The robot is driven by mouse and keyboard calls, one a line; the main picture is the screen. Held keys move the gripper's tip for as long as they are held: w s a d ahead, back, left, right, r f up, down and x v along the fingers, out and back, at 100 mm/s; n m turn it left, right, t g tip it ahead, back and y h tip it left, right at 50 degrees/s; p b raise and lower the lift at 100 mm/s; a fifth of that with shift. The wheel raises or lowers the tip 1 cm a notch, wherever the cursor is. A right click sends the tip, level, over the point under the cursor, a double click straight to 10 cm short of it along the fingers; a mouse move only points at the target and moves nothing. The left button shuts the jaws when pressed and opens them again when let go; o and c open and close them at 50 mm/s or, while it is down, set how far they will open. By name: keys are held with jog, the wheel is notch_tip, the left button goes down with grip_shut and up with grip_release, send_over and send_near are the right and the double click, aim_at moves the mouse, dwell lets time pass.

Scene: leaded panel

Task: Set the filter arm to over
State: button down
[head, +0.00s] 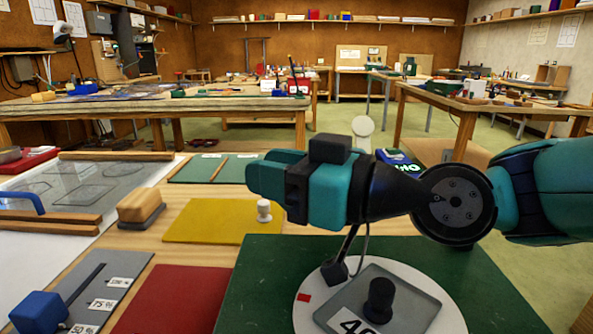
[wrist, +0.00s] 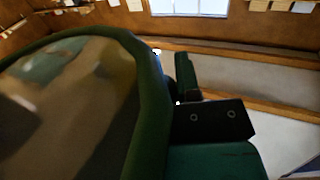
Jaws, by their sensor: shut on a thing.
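In the head view my teal and black gripper (head: 264,176) points left above the yellow mat. It is shut; its fingertips and hold are hidden from the head. Below my wrist, a thin dark rod (head: 347,250), seemingly the filter arm, slants down to a black block at the rim of a white disc (head: 312,314). A pale round piece on a thin stalk (head: 362,126) shows above my wrist; I cannot tell whether they join. A grey pane (head: 408,303) with a black knob lies on the disc. In the wrist view, a large dark-green-rimmed shape (wrist: 80,110) hides much of my gripper (wrist: 182,85).
A white knob (head: 264,210) stands on the yellow mat (head: 200,222) below my gripper. A slider with a blue knob (head: 38,312) is at front left. A wooden block (head: 140,208) and a glass panel (head: 70,185) lie left. The red mat (head: 170,300) is clear.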

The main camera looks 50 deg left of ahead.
jog(key=c, duration=0.9)
grip_release()
jog(key=shift+o, duration=0.2)
notch_tip(320, 180, up, 20)
jog(key=p, duration=0.2)
